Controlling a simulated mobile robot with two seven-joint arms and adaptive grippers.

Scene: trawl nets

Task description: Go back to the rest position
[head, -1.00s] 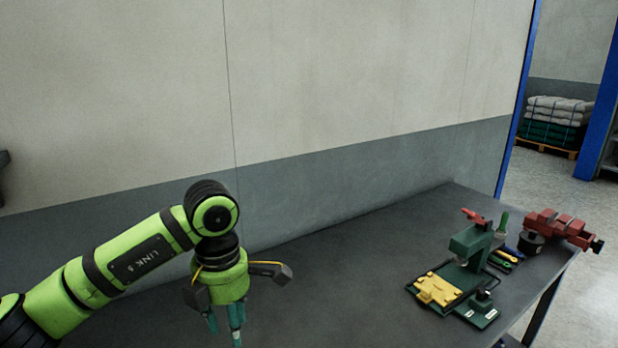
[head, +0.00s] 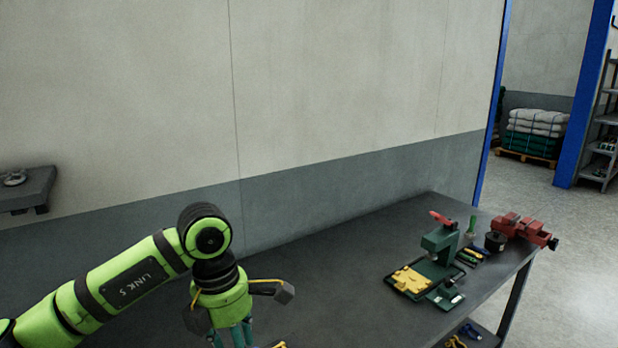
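My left arm comes in from the lower left, and its green gripper (head: 232,335) points down over the near left part of the dark workbench (head: 350,265). Its teal fingers run to the bottom edge of the picture, so their tips are cut off. I cannot tell how far apart they are, and I see nothing held between them. My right arm and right gripper are not in view.
A wall shelf (head: 28,189) is at the left. Open floor lies right of the bench.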

